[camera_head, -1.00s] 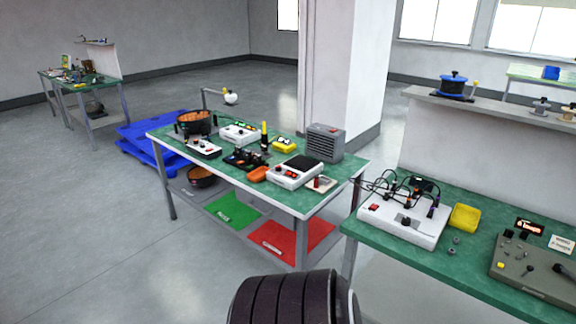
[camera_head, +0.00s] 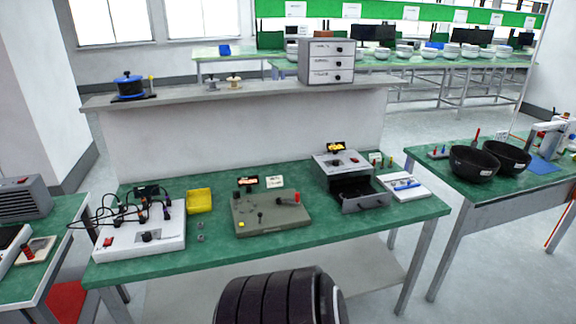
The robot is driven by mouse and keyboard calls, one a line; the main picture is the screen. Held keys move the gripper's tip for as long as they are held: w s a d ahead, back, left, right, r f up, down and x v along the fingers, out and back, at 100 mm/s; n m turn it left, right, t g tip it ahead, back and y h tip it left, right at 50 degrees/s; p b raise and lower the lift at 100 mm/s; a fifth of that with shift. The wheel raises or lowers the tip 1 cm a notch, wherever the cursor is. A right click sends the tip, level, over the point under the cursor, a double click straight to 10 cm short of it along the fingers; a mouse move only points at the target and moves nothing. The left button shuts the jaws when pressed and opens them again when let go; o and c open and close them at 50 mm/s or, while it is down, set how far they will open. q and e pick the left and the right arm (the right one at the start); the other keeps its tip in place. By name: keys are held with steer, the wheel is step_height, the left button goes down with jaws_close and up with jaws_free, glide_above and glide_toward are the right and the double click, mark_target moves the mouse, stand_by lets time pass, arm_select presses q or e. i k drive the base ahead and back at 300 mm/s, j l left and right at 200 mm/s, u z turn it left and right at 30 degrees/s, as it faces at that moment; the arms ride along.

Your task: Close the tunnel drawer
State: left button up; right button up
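The drawer's grey front faces the near right edge of the bench. No gripper shows in this view, so neither can be placed against the drawer.
A grey control panel (camera_head: 272,214), a yellow bin (camera_head: 199,201) and a wired white box (camera_head: 142,229) are left of the drawer. A white tray (camera_head: 405,187) sits close on its right. A three-drawer cabinet (camera_head: 326,61) stands on the shelf above. Free floor lies between the benches.

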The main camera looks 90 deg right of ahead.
mark_target(358, 196)
steer(key=k+l+z, duration=0.1)
steer(key=z, duration=3.25)
steer(key=i, duration=0.05)
